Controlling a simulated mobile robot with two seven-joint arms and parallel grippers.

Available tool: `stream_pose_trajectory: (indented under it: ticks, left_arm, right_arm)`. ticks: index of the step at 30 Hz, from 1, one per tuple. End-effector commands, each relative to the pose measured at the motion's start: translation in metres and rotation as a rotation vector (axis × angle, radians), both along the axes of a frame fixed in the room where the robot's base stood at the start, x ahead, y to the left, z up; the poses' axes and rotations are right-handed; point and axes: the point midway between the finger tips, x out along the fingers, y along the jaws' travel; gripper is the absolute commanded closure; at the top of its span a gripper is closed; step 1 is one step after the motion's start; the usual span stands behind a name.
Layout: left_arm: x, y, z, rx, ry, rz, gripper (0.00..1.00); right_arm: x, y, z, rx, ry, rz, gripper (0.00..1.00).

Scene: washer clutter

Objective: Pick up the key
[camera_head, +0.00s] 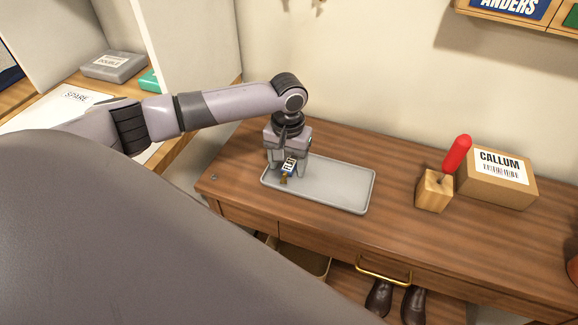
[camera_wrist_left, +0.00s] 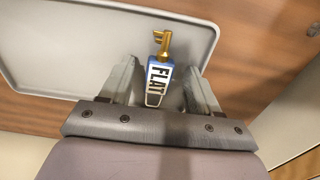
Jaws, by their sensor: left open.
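The key (camera_wrist_left: 162,42) is brass-coloured and has a blue tag (camera_wrist_left: 158,82) with a white label reading "FLAT". In the head view the tag (camera_head: 289,165) shows at the left end of a grey tray (camera_head: 345,187), with the brass key (camera_head: 283,180) below it. My left gripper (camera_head: 287,168) points down over the tray's left end. In the left wrist view its two fingers (camera_wrist_left: 160,78) stand apart on either side of the tag, with visible gaps. I cannot tell its exact height above the tray. My right gripper is not in view.
The tray lies on a wooden console table (camera_head: 390,160). To the right stand a wooden block (camera_head: 434,192) with a red-handled tool (camera_head: 457,153) and a cardboard box (camera_head: 500,180) labelled "CALLUM". The tray's right part is empty. Dark shoes (camera_head: 413,304) sit below.

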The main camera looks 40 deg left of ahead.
Motion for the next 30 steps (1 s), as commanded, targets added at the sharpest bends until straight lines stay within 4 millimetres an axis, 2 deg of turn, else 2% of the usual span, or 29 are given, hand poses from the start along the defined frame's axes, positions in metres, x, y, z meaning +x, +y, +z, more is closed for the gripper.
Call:
stream_pose_trajectory:
  ticks: [3, 5, 6, 9, 17, 22, 26, 30]
  left_arm:
    - [0.0, 0.0, 0.0, 0.0, 0.0, 0.0, 0.38]
    - [0.0, 0.0, 0.0, 0.0, 0.0, 0.0, 0.58]
    - [0.0, 0.0, 0.0, 0.0, 0.0, 0.0, 0.71]
    - [0.0, 0.0, 0.0, -0.001, 0.0, 0.0, 0.98]
    - [0.0, 0.0, 0.001, -0.001, 0.0, 0.0, 0.98]
    - [0.001, -0.001, 0.009, -0.002, -0.003, 0.0, 0.98]
    - [0.001, 0.0, 0.026, -0.002, -0.004, 0.001, 0.98]
    - [0.002, -0.001, 0.057, -0.002, -0.007, -0.001, 0.98]
  right_arm:
    - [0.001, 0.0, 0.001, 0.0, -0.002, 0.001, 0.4]
    - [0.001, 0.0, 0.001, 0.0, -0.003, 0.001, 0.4]
    - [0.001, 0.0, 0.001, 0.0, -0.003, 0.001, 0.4]
    - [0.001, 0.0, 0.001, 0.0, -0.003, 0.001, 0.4]
    - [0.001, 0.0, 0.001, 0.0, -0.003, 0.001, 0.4]
    - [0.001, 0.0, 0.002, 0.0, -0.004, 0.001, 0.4]
    - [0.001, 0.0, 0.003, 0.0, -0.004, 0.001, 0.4]
    - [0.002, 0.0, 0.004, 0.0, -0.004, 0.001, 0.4]
